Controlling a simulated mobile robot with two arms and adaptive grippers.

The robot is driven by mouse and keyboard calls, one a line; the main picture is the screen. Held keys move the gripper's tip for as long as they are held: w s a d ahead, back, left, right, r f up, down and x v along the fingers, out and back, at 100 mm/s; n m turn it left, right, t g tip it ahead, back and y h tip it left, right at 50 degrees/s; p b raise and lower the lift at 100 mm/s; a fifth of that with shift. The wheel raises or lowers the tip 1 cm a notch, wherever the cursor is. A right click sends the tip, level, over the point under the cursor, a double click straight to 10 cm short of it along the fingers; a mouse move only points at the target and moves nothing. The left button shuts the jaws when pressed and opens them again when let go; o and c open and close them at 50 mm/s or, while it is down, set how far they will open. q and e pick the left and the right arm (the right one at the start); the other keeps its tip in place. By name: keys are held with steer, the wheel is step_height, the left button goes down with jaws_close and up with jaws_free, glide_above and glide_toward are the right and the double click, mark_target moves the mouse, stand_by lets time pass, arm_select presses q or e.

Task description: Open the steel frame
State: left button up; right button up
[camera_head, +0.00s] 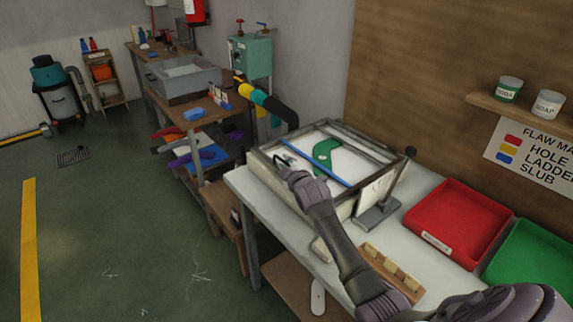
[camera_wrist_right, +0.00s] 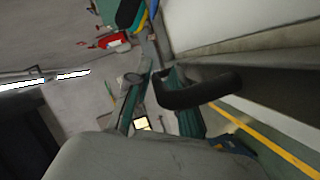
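The steel frame (camera_head: 372,145) lies flat on top of a pale box-like base on the white table. Inside its outline I see a white surface, a green curved shape (camera_head: 324,152) and a blue strip (camera_head: 322,166). My right gripper (camera_head: 287,168) is at the frame's left front edge. In the right wrist view a dark bent handle (camera_wrist_right: 200,93) crosses close to the right gripper's fingertips (camera_wrist_right: 160,95). The teal fingers are spread, with background showing between them. Whether the handle touches a finger I cannot tell. My left gripper is not in view.
A red tray (camera_head: 462,205) and a green tray (camera_head: 530,255) lie further right. A wooden rack (camera_head: 392,272) is near the table's front.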

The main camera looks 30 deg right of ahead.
jaws_close()
